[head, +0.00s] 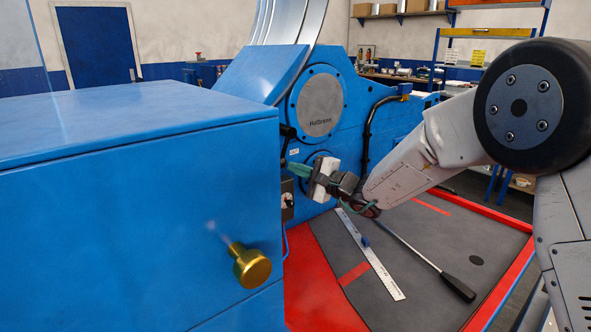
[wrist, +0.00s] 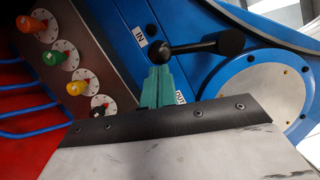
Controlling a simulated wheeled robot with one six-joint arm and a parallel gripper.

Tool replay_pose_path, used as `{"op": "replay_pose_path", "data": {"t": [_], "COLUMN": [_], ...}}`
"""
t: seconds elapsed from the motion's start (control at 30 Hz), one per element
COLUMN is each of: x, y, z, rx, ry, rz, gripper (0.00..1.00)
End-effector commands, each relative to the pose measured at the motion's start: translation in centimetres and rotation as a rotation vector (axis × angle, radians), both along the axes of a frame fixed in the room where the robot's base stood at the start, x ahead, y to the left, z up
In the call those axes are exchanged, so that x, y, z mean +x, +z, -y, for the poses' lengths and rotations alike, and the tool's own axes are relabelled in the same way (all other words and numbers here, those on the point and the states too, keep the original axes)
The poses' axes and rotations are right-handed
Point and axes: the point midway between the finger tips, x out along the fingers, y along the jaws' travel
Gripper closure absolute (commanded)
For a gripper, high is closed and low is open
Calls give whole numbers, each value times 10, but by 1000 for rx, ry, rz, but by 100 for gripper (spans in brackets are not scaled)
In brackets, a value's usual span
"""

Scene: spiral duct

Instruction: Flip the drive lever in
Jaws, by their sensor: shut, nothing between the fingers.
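The IN label (wrist: 139,36) is left of the hub. The OUT label (wrist: 180,98) is below and right of it, partly hidden by my gripper. The rod points right, away from the IN label. My gripper (wrist: 157,82) has its teal fingers shut and empty, with their tips right at the hub; I cannot tell if they touch. In the head view my gripper (head: 294,168) is against the panel.
A dark panel with several coloured dials (wrist: 70,60) is left of the lever. In the head view a blue cabinet (head: 140,220) with a brass knob (head: 252,268) fills the left. A steel ruler (head: 375,260) and a black-handled bar (head: 425,257) lie on the grey, red-edged mat.

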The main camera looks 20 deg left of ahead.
Motion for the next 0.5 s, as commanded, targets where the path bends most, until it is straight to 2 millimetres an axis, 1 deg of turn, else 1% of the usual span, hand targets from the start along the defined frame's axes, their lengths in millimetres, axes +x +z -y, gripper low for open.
{"op": "replay_pose_path", "data": {"t": [0.37,0.5], "x": [-1,2], "y": [0,-3], "z": [-1,5], "rx": [-1,-1], "ry": [3,1], "rz": [1,1], "gripper": [100,100]}}
